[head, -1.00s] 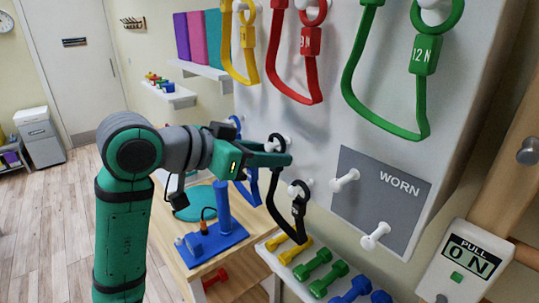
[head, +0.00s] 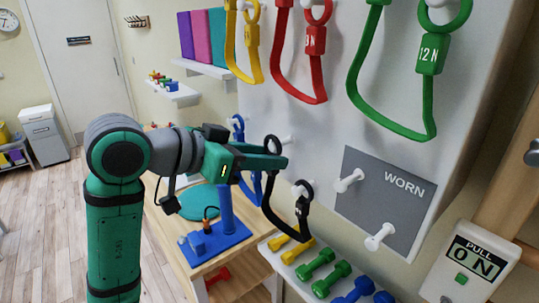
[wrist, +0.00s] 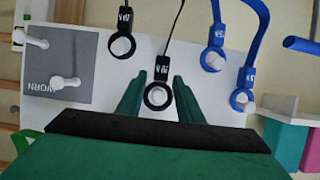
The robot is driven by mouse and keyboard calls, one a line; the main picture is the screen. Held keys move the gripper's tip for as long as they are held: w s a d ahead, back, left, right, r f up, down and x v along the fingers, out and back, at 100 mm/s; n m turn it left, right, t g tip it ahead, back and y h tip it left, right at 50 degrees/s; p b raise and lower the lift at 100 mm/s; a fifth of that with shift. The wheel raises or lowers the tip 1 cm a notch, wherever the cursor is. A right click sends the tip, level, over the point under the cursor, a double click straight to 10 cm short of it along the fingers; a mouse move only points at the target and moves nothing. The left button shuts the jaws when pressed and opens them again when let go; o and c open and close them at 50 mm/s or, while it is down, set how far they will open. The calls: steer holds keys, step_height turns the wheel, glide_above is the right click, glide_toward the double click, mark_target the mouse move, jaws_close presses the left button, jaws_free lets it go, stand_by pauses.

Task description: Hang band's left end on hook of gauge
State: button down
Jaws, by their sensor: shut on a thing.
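The black band (head: 278,220) hangs in a loop on the pale board. Its left end ring (wrist: 157,104) sits between the fingers of my gripper (wrist: 158,84), which is shut on it; the ring also shows in the head view (head: 272,144). A white peg shows through this ring; I cannot tell whether the ring is still around it. The band's right end (head: 305,189) is on another peg, with its tag below. The gauge (head: 469,262), reading "PULL 0 N", is at the lower right. I cannot make out its hook.
Green (head: 430,55), red (head: 314,40) and yellow (head: 250,40) bands hang above; blue bands (wrist: 213,50) hang beside the black one. A grey WORN panel (head: 385,205) with two white pegs lies between band and gauge. Dumbbells (head: 330,278) lie on a shelf below.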

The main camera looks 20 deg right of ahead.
steer(key=shift+s+a, duration=0.25)
steer(key=shift+a, duration=0.35)
steer(key=shift+s+a, duration=0.25)
steer(key=shift+a, duration=0.3)
steer(key=shift+s+a, duration=0.25)
steer(key=shift+a, duration=0.4)
steer(key=shift+s+a, duration=0.2)
steer(key=shift+a, duration=0.45)
